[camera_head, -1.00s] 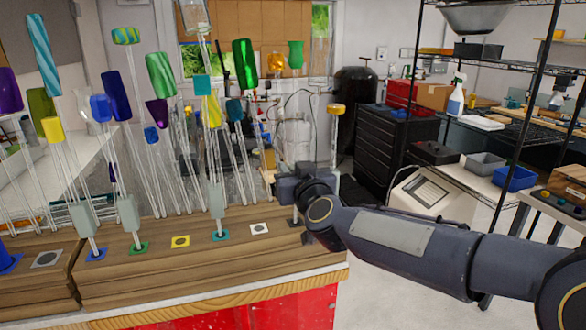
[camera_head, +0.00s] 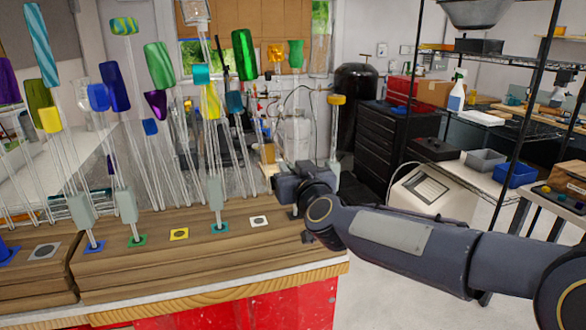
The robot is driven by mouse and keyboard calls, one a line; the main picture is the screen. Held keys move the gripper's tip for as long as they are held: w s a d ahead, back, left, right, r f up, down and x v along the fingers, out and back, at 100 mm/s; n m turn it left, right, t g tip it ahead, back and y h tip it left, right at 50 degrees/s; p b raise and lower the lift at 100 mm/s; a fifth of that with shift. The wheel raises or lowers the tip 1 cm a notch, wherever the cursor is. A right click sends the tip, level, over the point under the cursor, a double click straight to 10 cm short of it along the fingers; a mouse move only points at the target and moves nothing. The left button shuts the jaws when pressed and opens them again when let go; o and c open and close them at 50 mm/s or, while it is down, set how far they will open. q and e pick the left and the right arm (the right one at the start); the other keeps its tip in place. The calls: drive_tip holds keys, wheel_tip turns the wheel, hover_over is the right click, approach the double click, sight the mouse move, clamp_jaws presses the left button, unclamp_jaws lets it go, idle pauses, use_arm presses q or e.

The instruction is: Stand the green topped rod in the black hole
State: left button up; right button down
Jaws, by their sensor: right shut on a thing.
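The green topped rod has an emerald green, vase-shaped top (camera_head: 296,53); its clear glass shaft runs down to my right gripper (camera_head: 287,187). The gripper is shut on the shaft, and the rod looks upright. The black hole (camera_head: 291,215) is at the right end of the wooden rack (camera_head: 150,265), directly below the gripper. The rod's lower end is at or just above this hole, partly hidden by the gripper; I cannot tell how deep it sits. My left gripper is not in view.
Several other colour-topped rods crowd the left and middle, including a dark green top (camera_head: 244,54) and a striped green top (camera_head: 160,65). An orange-topped rod (camera_head: 336,100) stands behind my right gripper. The yellow hole (camera_head: 179,234) and white-plated hole (camera_head: 259,221) are empty.

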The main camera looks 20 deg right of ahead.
drive_tip(key=shift+f, duration=0.2)
drive_tip(key=c, duration=1.1)
unclamp_jaws()
